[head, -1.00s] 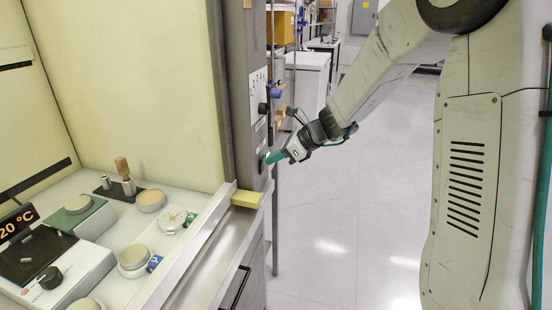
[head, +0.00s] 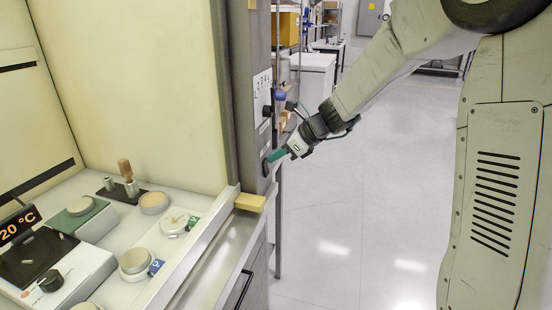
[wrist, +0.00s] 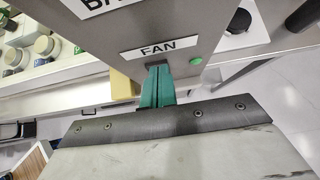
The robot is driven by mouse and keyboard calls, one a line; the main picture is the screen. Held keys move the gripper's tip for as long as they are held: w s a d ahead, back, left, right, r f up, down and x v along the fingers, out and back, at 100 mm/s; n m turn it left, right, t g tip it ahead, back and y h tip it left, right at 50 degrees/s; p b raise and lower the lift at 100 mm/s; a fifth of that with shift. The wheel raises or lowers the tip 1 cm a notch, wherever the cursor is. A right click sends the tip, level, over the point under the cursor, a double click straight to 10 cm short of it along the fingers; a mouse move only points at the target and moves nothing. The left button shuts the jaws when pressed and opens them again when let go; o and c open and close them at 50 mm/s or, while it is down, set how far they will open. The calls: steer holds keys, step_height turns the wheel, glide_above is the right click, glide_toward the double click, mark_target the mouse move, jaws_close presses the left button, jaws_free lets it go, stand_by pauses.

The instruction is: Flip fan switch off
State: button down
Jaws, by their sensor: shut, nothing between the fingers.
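The fan switch (head: 265,166) is a small dark rocker low on the grey post of the hood. In the wrist view a white FAN label (wrist: 158,49) is on the panel, with a lit green lamp (wrist: 196,61) to its right. My gripper (head: 275,156) has its green fingers together and empty, with the tips at or very near the switch. In the wrist view the fingers (wrist: 157,80) point at the panel just below the label and hide most of the switch. I cannot tell whether they touch it or which way it is tilted.
A black knob (head: 267,110) sits higher on the post. A yellow block (head: 250,202) is on the hood's front sill. Inside the hood stand a hotplate (head: 62,270) and several round dishes. Open floor (head: 370,210) lies right of the post.

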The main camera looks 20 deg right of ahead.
steer(key=shift+s+d, duration=0.1)
steer(key=shift+d, duration=0.05)
steer(key=shift+s+d, duration=0.2)
steer(key=shift+d, duration=0.05)
steer(key=v, duration=1.2)
steer(key=shift+r, duration=0.25)
